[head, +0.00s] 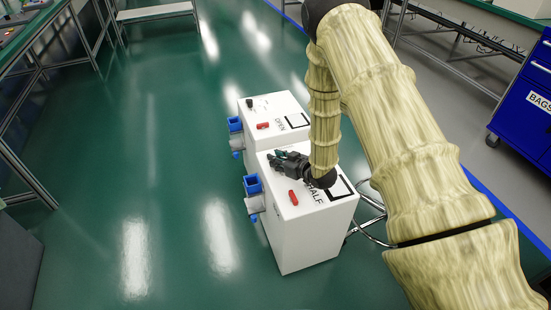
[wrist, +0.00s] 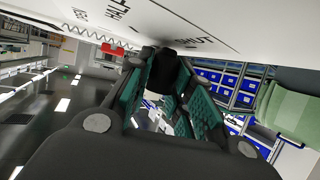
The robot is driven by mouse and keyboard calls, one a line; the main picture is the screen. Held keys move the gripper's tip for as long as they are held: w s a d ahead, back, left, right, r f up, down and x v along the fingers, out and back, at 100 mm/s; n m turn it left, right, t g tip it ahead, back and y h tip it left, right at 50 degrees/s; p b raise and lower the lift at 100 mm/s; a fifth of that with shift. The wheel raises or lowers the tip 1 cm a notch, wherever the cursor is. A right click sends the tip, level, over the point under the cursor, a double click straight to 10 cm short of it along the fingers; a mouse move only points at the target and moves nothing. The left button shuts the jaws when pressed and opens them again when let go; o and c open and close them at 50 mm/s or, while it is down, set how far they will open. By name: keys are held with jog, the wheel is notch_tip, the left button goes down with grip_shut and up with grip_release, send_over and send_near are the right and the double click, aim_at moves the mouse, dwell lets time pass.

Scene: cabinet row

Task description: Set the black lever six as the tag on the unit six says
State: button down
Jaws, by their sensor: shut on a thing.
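The near white unit (head: 308,235) has a tag on its top reading HALF (head: 315,193). No unit number is readable. In the wrist view, the white panel (wrist: 240,18) carries scale words, among them HALF (wrist: 117,9) and what looks like SHUT. My gripper (head: 280,162) is low over the top of the near unit. In the wrist view, its green-padded fingers (wrist: 163,92) are shut on the black lever (wrist: 164,66), whose dark knob shows between them. The lever is hidden by the gripper in the head view, and I cannot tell which mark it points to.
A red handle (head: 293,198) lies on the near unit beside my gripper. A second white unit (head: 292,104) tagged OPEN stands behind, with its own black lever (head: 250,103) and red handle (head: 263,126). Blue-and-grey fittings (head: 253,185) stick out on the left. The green floor at left is clear.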

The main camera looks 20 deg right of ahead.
jog(key=n+y, duration=0.1)
jog(key=d+n+g+y+p, duration=0.1)
jog(key=n+g+y+p, duration=0.1)
jog(key=shift+w+d+r+n+y, duration=0.1)
jog(key=shift+w+d+n+y, duration=0.2)
jog(key=shift+w+d+y, duration=0.1)
jog(key=shift+w+d+n+g+y+p, duration=0.25)
jog(key=shift+n+g+y, duration=0.25)
jog(key=shift+n+g, duration=0.15)
jog(key=shift+w+d+n+g+y+p, duration=0.1)
jog(key=shift+w+d+n+g+y, duration=0.1)
jog(key=shift+n+g+y, duration=0.4)
jog(key=c, duration=1.3)
grip_release()
jog(key=shift+o, duration=0.2)
jog(key=v, duration=1.2)
